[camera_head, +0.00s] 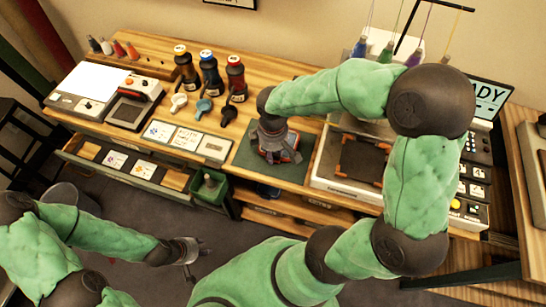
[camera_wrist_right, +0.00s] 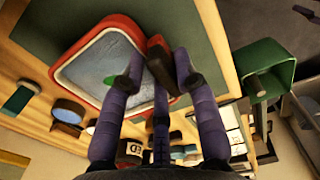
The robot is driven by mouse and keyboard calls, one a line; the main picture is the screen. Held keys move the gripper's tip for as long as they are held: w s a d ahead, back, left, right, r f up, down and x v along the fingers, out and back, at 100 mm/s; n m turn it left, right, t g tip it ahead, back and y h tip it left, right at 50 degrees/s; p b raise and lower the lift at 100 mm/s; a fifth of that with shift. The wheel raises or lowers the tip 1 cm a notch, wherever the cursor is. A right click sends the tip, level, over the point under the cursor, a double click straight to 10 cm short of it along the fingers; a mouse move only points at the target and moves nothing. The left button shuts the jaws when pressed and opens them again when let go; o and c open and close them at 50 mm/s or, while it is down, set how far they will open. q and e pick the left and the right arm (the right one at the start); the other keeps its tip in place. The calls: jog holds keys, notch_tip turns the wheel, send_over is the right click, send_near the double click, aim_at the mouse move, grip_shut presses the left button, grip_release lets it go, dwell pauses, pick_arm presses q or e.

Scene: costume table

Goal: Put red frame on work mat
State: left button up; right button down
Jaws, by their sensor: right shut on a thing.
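The red frame (camera_head: 287,155) is over the dark green work mat (camera_head: 246,160), under my right gripper (camera_head: 272,146). In the right wrist view the red frame (camera_wrist_right: 61,77) is a rounded square rim around grey-blue cloth, with a brown-red block at one side. My right gripper (camera_wrist_right: 160,80) is shut on that block. The green work mat (camera_wrist_right: 190,22) lies behind the frame there. I cannot tell whether the frame touches the mat. My left gripper (camera_head: 192,264) is open and empty, low in front of the table, away from the mat.
Right of the mat stands an embroidery machine (camera_head: 350,175) with a dark hoop area. Cards (camera_head: 185,137) lie left of the mat. A green bin (camera_head: 210,187) hangs at the table's front edge.

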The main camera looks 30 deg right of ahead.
notch_tip(320, 180, down, 2)
jog(key=shift+f+b, duration=0.2)
jog(key=shift+b, duration=0.3)
jog(key=c, duration=0.9)
grip_release()
jog(key=shift+c, duration=0.2)
jog(key=shift+s, duration=0.1)
notch_tip(320, 180, up, 11)
jog(key=p, duration=0.5)
jog(key=shift+r, duration=0.6)
